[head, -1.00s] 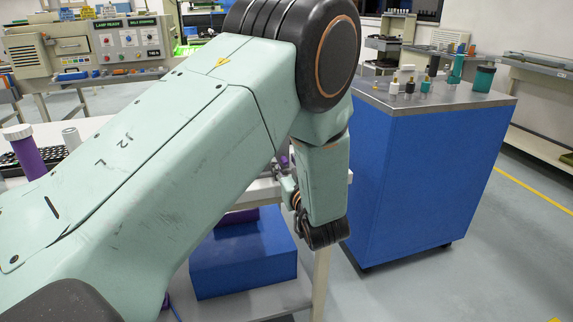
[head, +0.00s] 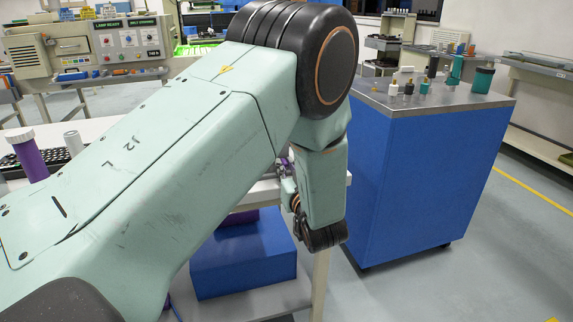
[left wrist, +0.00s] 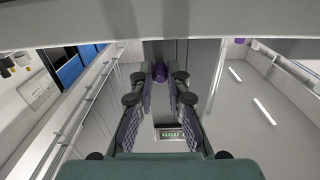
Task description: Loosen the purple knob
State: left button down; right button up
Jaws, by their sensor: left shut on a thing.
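The purple knob (left wrist: 160,71) shows in the left wrist view, small and dark, at the far end between the fingertips. My left gripper (left wrist: 160,80) is shut on it, with a finger on each side. In the head view my left arm crosses the middle and hides most of the gripper and the knob at the table edge. My right gripper is in neither view.
A white table (head: 100,128) with a purple bottle-like item (head: 29,158) and a black keyboard (head: 62,154) lies at left. A blue cabinet (head: 420,165) with small bottles on top stands at right. A blue box (head: 240,262) sits below the table.

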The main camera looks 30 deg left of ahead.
pick_arm(q)
jog(key=shift+r+m+p, duration=0.15)
jog(key=shift+m+p, duration=1.05)
jog(key=shift+p, duration=0.05)
jog(key=m+p, duration=0.2)
jog(key=m, duration=0.1)
jog(key=shift+m+p, duration=0.3)
jog(key=shift+p, duration=0.1)
jog(key=m+p, duration=0.2)
jog(key=m, duration=0.1)
jog(key=shift+m+p, duration=0.55)
jog(key=shift+m, duration=1.05)
jog(key=c, duration=1.3)
grip_release()
